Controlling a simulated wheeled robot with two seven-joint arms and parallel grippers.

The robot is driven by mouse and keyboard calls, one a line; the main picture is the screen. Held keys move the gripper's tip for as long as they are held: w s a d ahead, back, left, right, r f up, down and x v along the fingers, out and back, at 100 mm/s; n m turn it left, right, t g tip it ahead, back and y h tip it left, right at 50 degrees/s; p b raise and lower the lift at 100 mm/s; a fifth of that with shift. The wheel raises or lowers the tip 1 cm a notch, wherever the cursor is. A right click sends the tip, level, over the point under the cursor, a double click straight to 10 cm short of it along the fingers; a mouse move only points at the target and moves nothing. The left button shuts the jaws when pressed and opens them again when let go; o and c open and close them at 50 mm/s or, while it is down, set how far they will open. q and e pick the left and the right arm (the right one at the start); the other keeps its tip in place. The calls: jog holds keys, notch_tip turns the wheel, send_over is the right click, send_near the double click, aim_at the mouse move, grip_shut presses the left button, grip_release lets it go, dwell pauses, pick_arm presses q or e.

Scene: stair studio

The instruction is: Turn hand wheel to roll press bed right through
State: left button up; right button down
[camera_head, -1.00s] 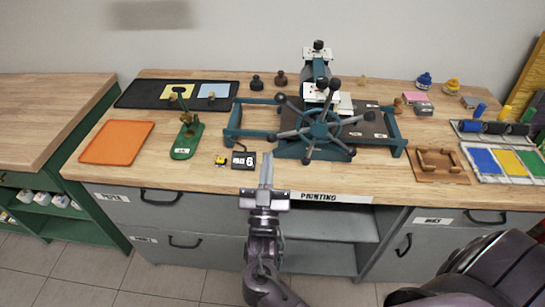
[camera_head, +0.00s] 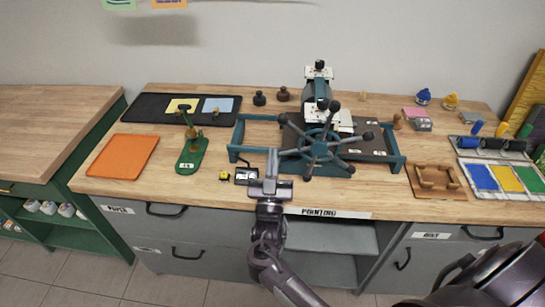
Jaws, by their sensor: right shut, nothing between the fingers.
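The teal press has a hand wheel (camera_head: 318,145) with several spokes ending in dark knobs, facing the bench's front. The dark press bed (camera_head: 366,143) lies on the teal frame (camera_head: 259,131), towards its right half, partly hidden by the wheel and the roller housing (camera_head: 317,92). My right gripper (camera_head: 272,162) is shut and empty, pointing away from me at the bench's front edge. Its fingertips are left of the wheel, close to the left spoke's knob; I cannot tell whether they touch. My left gripper is not in view.
A small black counter (camera_head: 246,176) sits just left of my gripper. A green tool (camera_head: 192,155) and an orange mat (camera_head: 124,157) lie further left. A wooden block holder (camera_head: 436,180) and ink slabs (camera_head: 505,178) are at the right.

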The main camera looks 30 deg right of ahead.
jog(key=shift+s+f+n+y, duration=0.1)
jog(key=shift+f+n+y, duration=0.35)
jog(key=shift+n, duration=0.35)
jog(key=shift+t, duration=0.3)
jog(key=shift+s+d+f+n+t+y+p, duration=0.15)
jog(key=shift+s+d+f+n+y+p, duration=0.25)
jog(key=shift+f+n+y, duration=0.85)
jog(key=shift+s+d+f+n+t+y+p, duration=0.2)
jog(key=shift+d+f+n+y, duration=0.4)
jog(key=shift+n, duration=1.15)
jog(key=shift+s+d+f+n+t+y+p, duration=0.3)
jog(key=shift+f+n+y, duration=0.35)
jog(key=shift+n+y, duration=0.65)
jog(key=shift+w+d+h, duration=0.1)
jog(key=shift+h, duration=0.3)
